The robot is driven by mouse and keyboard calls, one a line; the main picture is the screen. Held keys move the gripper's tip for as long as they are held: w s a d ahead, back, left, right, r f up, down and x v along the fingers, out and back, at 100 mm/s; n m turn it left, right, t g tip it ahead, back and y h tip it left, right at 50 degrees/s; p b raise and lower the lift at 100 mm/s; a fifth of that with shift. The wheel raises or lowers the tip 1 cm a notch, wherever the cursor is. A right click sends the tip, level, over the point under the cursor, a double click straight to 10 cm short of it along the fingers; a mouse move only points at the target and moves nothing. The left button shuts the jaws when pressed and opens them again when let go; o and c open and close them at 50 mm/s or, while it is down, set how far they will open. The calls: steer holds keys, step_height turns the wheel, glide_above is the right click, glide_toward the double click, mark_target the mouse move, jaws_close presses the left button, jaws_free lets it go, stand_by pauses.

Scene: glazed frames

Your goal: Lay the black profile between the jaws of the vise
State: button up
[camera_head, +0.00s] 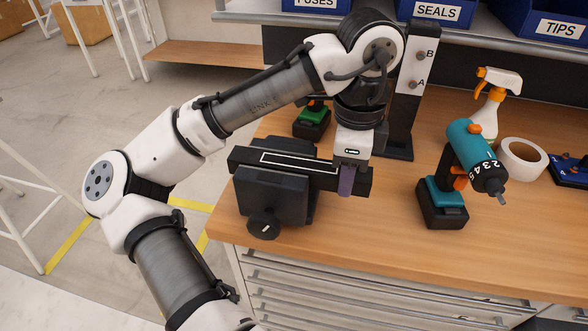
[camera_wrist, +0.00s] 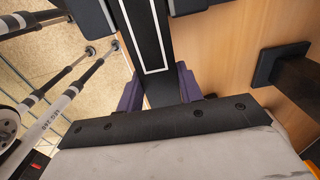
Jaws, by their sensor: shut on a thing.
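The black profile (camera_head: 298,163) is a long dark bar with a thin white rectangle outlined on its top. My gripper (camera_head: 346,184) is shut on it near its right end, with purple fingers on either side. The dark grey vise (camera_head: 270,196), with a round knob at its front, stands at the bench's left edge. The profile's left part lies across the vise's top. In the wrist view the profile (camera_wrist: 152,45) runs away between my fingers (camera_wrist: 160,92), with dark vise blocks (camera_wrist: 95,14) on both sides farther along. Whether it rests down in the jaws or is just above them I cannot tell.
A dark post (camera_head: 411,88) marked A and B stands close behind my gripper. A green-topped tool (camera_head: 311,120) is behind the vise. A teal drill (camera_head: 468,160), spray bottle (camera_head: 490,98) and tape roll (camera_head: 521,160) stand to the right. The front middle of the bench is clear.

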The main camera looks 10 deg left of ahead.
steer(key=shift+r+p, duration=2.9)
steer(key=shift+p, duration=0.15)
steer(key=shift+s+f, duration=0.1)
